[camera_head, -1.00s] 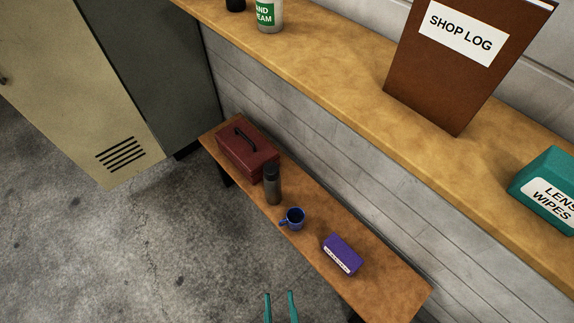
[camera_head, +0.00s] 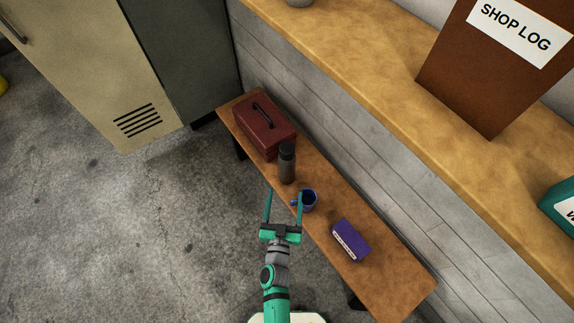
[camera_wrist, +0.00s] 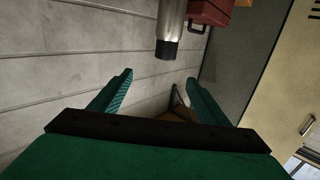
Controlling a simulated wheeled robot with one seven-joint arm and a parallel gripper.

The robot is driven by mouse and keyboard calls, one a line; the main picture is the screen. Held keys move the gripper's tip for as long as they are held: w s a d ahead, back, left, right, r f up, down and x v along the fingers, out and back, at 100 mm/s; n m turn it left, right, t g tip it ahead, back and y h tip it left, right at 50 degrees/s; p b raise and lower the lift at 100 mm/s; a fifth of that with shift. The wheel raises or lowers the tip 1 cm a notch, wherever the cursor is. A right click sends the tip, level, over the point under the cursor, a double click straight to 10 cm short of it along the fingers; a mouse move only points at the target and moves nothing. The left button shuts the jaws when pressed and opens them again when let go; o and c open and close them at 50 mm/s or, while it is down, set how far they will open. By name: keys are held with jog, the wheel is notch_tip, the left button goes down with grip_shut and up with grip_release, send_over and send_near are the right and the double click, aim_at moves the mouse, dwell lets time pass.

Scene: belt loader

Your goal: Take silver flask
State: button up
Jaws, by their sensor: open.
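The silver flask (camera_head: 287,165) stands upright on the wooden bench in the head view, with a dark cap and a grey body. In the wrist view the flask (camera_wrist: 171,27) appears at the top, beyond my fingertips, its dark cap pointing down the picture. My gripper (camera_head: 284,194) is open and empty. In the head view its fingers point toward the flask, and the right finger overlaps the blue mug. In the wrist view my gripper (camera_wrist: 158,76) has its two green fingers spread, with nothing between them.
On the bench (camera_head: 399,278), a dark red toolbox (camera_head: 264,131) stands just behind the flask. A blue mug (camera_head: 309,201) and a purple box (camera_head: 350,241) stand nearer. A higher shelf (camera_head: 375,95) holds the shop log (camera_head: 490,60). Lockers (camera_head: 110,60) stand at left; floor beside the bench is clear.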

aim_at(287, 155)
jog(key=shift+h, duration=0.5)
jog(key=w, duration=1.2)
jog(key=w+d+f, duration=0.1)
jog(key=w, duration=0.6)
jog(key=shift+d, duration=0.1)
jog(key=shift+w+f, duration=0.2)
jog(key=shift+w, duration=1.1)
jog(key=shift+w+f, duration=0.2)
jog(key=shift+w, duration=1.1)
grip_shut()
